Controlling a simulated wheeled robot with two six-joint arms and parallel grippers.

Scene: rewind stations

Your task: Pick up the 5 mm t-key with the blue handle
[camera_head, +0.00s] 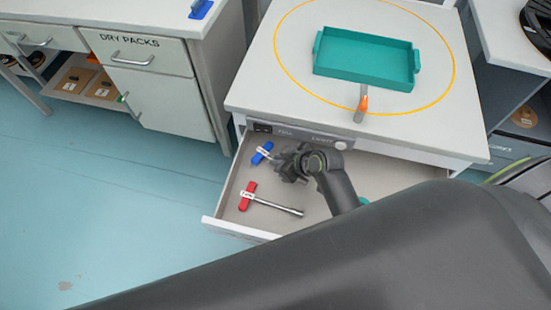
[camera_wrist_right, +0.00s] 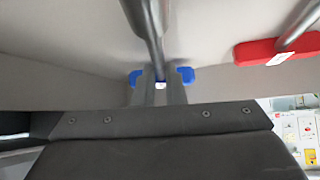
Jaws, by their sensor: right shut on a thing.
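The t-key with the blue handle (camera_head: 262,153) is in the open drawer in the head view, at its back left. Its handle carries a white label, and part of the key is hidden by my gripper. My right gripper (camera_head: 284,166) is at the key. In the right wrist view, the gripper's fingers (camera_wrist_right: 160,88) are closed around the middle of the blue handle (camera_wrist_right: 186,75), with blue showing on both sides. The grey shaft (camera_wrist_right: 146,22) runs toward the top of the picture. I cannot tell whether the key is clear of the drawer floor. My left gripper is not in view.
A t-key with a red handle (camera_head: 248,194) lies in the drawer (camera_head: 222,221), in front of the blue one. A teal tray (camera_head: 365,62) stands on the table above, inside a yellow ring.

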